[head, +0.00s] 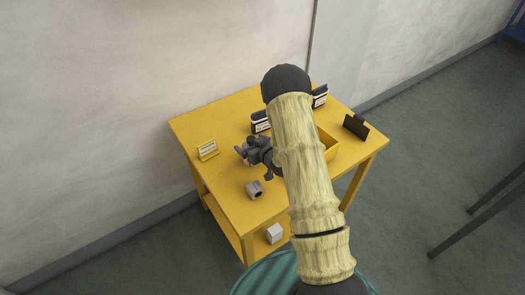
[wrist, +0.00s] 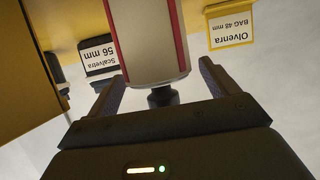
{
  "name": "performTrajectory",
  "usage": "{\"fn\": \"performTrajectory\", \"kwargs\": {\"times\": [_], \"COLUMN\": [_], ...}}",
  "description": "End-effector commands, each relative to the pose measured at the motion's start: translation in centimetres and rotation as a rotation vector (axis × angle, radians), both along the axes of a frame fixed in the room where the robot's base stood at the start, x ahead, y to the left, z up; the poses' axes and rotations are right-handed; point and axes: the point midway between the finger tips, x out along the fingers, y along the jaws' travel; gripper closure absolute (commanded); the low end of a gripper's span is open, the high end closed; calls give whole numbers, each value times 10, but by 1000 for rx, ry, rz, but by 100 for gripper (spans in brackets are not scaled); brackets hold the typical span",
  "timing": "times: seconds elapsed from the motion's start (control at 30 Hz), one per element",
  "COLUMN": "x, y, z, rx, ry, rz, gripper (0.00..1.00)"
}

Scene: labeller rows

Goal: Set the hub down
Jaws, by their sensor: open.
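A white cylinder with red stripes and a dark stub at its near end, which looks like the hub (wrist: 146,45), shows in the wrist view. My gripper (wrist: 160,74) is open, with one finger on each side of the cylinder. A gap shows at the left finger; whether the right finger touches it I cannot tell. In the head view my gripper (head: 255,158) is low over the yellow table (head: 222,190). The cylinder cannot be made out there. Whether it rests on the table is hidden.
A yellow sign (wrist: 231,28) reads Olvenra BAG 48 mm; a black-framed sign (wrist: 99,56) reads Scalvetra 56 mm. A grey block with a hole (head: 255,189) lies near the table's front. A yellow bin (head: 329,144) is partly behind my arm. A dark holder (head: 355,127) stands right.

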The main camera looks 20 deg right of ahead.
Motion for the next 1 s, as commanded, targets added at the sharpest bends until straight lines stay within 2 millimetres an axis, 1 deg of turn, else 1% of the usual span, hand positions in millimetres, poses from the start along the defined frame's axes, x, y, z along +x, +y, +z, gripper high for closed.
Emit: {"fn": "performTrajectory", "kwargs": {"times": [0.4, 0.5, 0.6, 0.7, 1.0], "x": [-65, -78, -86, -89, -89], "y": [-22, -26, -28, -29, -29], "z": [27, 33, 37, 39, 39], "rx": [1, -1, 0, 0, 0], "ry": [-1, -1, -1, -1, -1], "rz": [-4, -3, -2, -1, -1], "gripper": [14, 14, 14, 14, 14]}}
